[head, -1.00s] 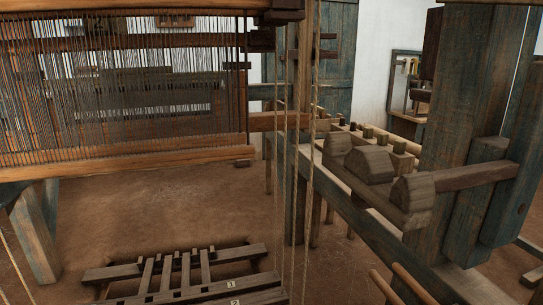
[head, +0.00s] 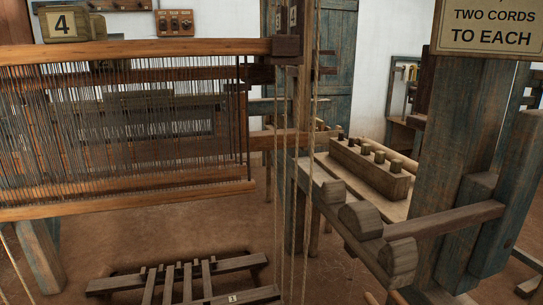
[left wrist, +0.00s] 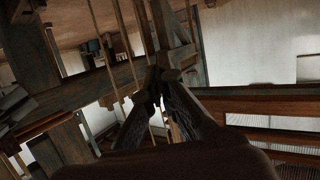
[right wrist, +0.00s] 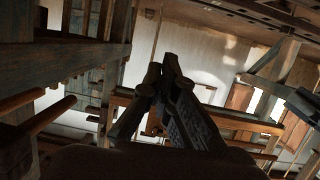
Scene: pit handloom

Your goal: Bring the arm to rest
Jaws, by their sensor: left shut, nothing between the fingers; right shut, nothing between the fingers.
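Neither of my arms shows in the head view. My left gripper (left wrist: 158,78) is in the left wrist view, its dark fingers meeting at the tips with nothing between them. Beyond it are loom beams, hanging cords and the heddle frame at lower right. My right gripper (right wrist: 163,72) is in the right wrist view, also shut and empty. Beyond its fingers are wooden beams and a pale wall. I cannot tell how far either gripper is from the beams behind it.
The heddle frame (head: 125,130) hangs at left. Treadles (head: 185,278) lie low on the earth floor. Cords (head: 280,180) hang near the middle post. A block with pegs (head: 370,168) stands on the right bench. A lettered sign (head: 490,27) is at upper right.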

